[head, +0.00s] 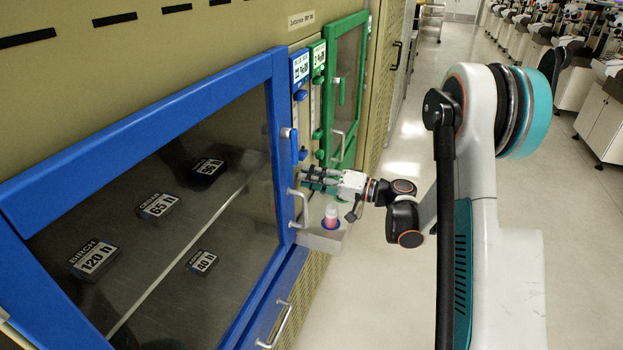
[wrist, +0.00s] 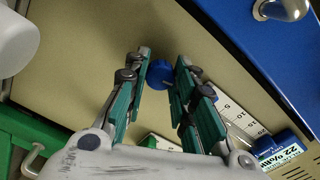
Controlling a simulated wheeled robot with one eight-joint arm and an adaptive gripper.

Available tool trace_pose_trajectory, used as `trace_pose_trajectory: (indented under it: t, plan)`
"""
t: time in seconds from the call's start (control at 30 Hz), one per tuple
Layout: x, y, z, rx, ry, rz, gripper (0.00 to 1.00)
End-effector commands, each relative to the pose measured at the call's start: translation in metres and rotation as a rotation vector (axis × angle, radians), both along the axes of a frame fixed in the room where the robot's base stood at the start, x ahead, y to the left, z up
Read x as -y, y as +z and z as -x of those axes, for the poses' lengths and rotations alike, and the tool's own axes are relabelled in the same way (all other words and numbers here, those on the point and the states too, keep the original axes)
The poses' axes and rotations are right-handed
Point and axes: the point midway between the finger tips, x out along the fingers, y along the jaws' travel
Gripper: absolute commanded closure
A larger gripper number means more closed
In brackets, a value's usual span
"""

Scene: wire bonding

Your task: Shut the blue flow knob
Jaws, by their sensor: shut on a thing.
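The blue flow knob (wrist: 160,75) sits between my fingertips in the wrist view, at the end of the blue cabinet's scale strip (wrist: 232,112). My gripper (wrist: 162,72) is closed around it, one teal-padded finger on each side. In the head view my gripper (head: 306,174) reaches in from the right to the panel between the blue and green doors. The blue-labelled flow panel (head: 299,68) stands beside the blue door frame. The fingers make it hard to see the knob's turn position.
The blue cabinet door (head: 283,120) has a bar handle (head: 298,208) close to my gripper. The green door (head: 345,90) is beyond. The aisle floor (head: 400,290) is clear.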

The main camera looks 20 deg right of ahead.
Motion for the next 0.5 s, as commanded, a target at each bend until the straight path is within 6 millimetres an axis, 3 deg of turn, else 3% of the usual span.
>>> trace_pose_trajectory:
  t: [0.5]
  plan:
    - [0.0005,-0.0002,-0.0006,-0.215,-0.001,-0.157,1.00]
